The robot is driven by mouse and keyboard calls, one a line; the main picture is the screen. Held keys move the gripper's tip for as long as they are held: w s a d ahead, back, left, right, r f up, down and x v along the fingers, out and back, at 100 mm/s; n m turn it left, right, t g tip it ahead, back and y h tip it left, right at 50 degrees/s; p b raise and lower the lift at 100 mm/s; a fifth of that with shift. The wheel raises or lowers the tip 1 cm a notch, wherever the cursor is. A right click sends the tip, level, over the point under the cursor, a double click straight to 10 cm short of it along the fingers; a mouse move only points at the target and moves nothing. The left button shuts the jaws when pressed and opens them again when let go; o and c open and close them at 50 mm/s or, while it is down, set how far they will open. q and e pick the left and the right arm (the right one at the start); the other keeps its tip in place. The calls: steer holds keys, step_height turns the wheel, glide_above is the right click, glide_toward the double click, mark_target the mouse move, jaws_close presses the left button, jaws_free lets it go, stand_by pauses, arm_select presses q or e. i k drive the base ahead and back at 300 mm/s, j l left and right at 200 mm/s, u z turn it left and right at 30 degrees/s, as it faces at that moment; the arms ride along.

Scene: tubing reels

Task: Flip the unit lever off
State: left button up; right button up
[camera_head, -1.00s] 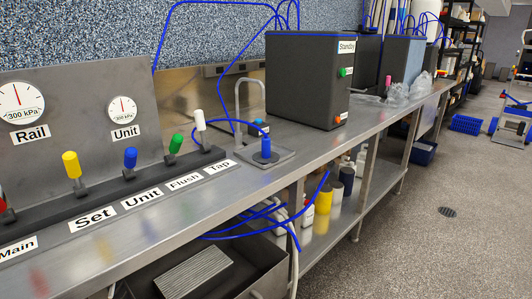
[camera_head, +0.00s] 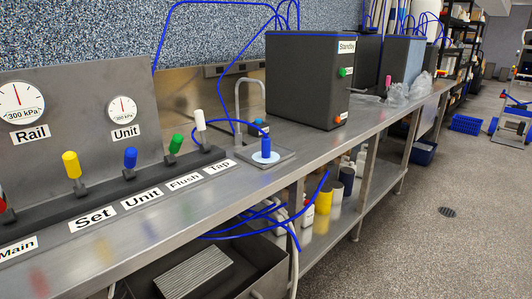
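The Unit lever has a blue handle (camera_head: 131,158) and stands on the dark valve strip at the back of the bench, above a white label reading "Unit" (camera_head: 140,198). Its handle points up, much like the handles beside it. The round Unit gauge (camera_head: 122,109) is on the grey panel behind it, with a "Unit" label below the dial; its needle is too small to read. Neither of my grippers shows in the head view.
A yellow lever (camera_head: 72,165) is left of the blue one; green (camera_head: 176,143) and white (camera_head: 200,120) levers are right. A red lever is cut off at the left edge. A blue fitting (camera_head: 266,147) stands by the sink, near a dark Standby unit (camera_head: 308,80).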

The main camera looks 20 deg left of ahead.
mark_target(131, 153)
steer(key=u, duration=1.4)
